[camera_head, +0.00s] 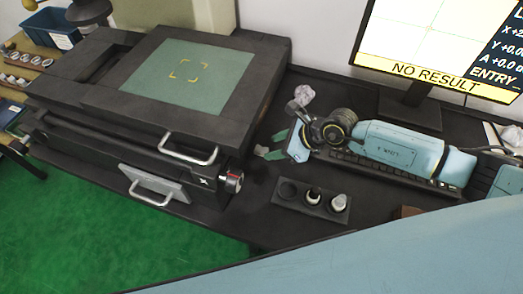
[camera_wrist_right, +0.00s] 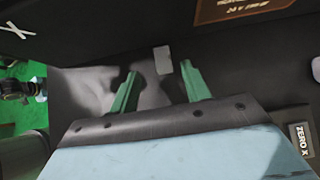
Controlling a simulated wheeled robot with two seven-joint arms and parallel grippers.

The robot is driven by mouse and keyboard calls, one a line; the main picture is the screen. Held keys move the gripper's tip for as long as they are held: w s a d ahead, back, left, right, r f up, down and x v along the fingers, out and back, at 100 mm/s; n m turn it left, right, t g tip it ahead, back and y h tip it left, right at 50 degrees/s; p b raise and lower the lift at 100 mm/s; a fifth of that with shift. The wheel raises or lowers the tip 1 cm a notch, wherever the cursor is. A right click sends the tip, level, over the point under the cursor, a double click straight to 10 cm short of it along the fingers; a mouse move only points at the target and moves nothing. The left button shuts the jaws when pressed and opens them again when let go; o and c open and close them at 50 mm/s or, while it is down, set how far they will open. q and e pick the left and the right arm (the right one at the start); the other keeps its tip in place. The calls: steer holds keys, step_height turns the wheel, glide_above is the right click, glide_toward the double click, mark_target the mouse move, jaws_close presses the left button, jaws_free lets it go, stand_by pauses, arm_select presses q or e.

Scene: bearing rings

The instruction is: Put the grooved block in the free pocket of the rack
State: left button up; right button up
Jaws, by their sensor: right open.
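The rack (camera_head: 311,202) is a small dark block on the bench in the head view. Its left pocket (camera_head: 287,191) looks empty; the middle and right pockets hold pale-topped round pieces. My right gripper (camera_head: 267,146) is open, with green fingers low over the bench, left of and behind the rack. In the right wrist view, a small plain grey block (camera_wrist_right: 163,60) shows between and just beyond the open fingertips (camera_wrist_right: 160,72). It may be the grooved block; no groove can be made out. In the head view I cannot make it out. My left gripper is not in view.
A keyboard (camera_head: 390,172) lies under my right arm. A monitor (camera_head: 445,45) stands behind. A crumpled pale thing (camera_head: 304,93) lies near the wrist.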

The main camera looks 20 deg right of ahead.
mark_target(261, 149)
steer(key=x, duration=0.2)
steer(key=b+x, duration=0.1)
steer(key=x, duration=0.1)
steer(key=shift+w+a+f, duration=0.1)
steer(key=shift+w+f, duration=0.1)
steer(key=shift+w, duration=0.15)
jaws_close()
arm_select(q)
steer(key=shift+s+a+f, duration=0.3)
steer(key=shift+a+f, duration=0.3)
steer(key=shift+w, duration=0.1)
arm_select(e)
steer(key=shift+r, duration=0.1)
